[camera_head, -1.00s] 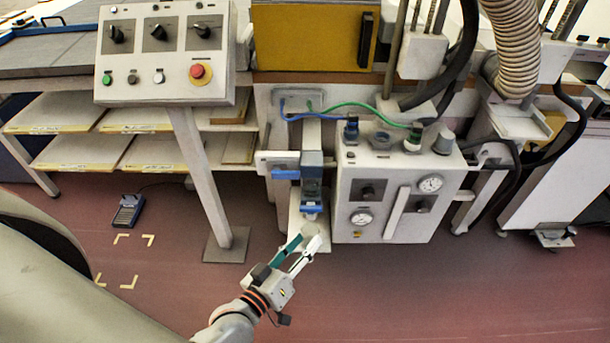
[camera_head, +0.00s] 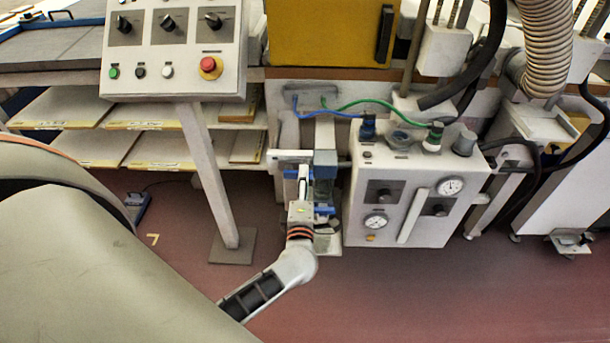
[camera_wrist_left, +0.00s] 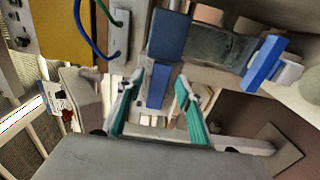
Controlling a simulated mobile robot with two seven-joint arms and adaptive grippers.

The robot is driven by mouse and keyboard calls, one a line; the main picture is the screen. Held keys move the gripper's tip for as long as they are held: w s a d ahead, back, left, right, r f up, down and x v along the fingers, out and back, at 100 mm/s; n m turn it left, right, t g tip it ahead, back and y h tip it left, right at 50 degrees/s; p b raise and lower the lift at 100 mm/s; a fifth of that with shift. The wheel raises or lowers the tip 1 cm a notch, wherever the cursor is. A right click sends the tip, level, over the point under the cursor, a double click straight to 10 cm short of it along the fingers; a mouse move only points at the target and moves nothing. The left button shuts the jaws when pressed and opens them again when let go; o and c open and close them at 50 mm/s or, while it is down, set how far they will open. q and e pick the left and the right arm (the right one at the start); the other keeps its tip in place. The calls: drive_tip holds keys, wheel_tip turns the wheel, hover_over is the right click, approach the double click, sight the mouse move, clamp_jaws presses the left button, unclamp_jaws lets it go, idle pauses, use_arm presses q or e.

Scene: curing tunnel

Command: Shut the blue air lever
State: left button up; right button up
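The blue air lever (camera_wrist_left: 157,88) shows in the left wrist view as a short blue bar sticking out from the grey-blue valve body (camera_wrist_left: 169,36). My left gripper (camera_wrist_left: 159,79) is open, with one teal-padded finger on each side of the lever. Gaps show between the lever and both fingers. In the head view my left gripper (camera_head: 303,174) is at the left side of the valve body (camera_head: 325,166) and hides most of the lever. A second blue part (camera_wrist_left: 264,64) sits at the far end of the valve's bowl. My right gripper is in neither view.
A white gauge box (camera_head: 408,205) stands just right of the valve, with blue and green hoses above it. A slanted post of the control panel (camera_head: 205,170) stands to the left. The red floor in front is clear.

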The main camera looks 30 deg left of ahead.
use_arm(q)
drive_tip(key=shift+x, duration=1.3)
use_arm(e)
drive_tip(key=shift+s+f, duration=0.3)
use_arm(q)
clamp_jaws()
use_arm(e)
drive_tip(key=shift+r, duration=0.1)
